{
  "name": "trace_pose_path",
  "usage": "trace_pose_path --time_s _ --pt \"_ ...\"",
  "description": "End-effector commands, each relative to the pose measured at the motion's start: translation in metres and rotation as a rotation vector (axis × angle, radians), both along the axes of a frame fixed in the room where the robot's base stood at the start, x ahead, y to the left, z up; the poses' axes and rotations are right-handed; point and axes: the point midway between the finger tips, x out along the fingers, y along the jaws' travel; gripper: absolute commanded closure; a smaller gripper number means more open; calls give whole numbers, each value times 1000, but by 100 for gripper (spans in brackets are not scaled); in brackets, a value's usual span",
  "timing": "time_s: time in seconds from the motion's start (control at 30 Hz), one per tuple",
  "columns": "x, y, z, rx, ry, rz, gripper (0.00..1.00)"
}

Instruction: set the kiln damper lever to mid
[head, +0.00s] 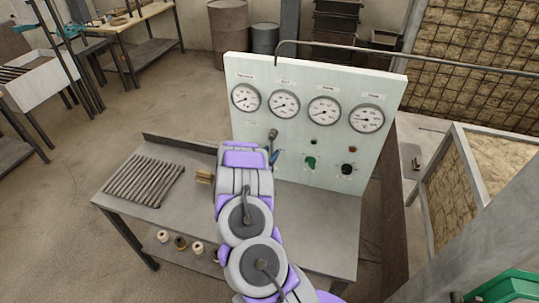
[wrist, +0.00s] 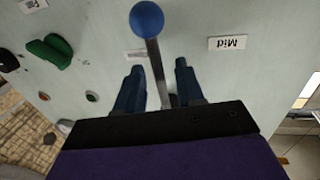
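The damper lever is a grey rod (wrist: 155,62) with a blue ball knob (wrist: 147,20), standing out from the pale panel in the wrist view. A small white label reading "Mid" (wrist: 229,43), upside down in that view, is on the panel right of the knob. My gripper (wrist: 155,75) has its two dark blue fingers apart, one on each side of the rod, with visible gaps. The lever's base is hidden behind my gripper body.
The panel (head: 240,120) carries several gauges. A green handle (head: 310,162), a black knob (head: 347,169) and a red button (head: 353,149) sit right of the lever. The bench (head: 325,235) below holds a bundle of rods (head: 143,180) and small spools (head: 180,243).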

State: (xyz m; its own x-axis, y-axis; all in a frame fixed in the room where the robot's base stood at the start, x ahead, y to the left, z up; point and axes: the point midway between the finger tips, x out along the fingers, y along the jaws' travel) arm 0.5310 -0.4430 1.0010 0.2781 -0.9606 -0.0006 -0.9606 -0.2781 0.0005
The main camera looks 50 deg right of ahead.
Motion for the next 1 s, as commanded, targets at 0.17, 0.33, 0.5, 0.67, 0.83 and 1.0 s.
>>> trace_pose_path --time_s 0.17,0.33,0.5,0.67,0.83,1.0 --pt "0 0 0 0 0 0 69" --pt "0 0 0 0 0 0 85" --pt "0 0 0 0 0 0 100" --pt "0 0 0 1 0 1 100" --pt "0 0 0 1 0 1 100" --pt "1 0 0 1 0 1 100"
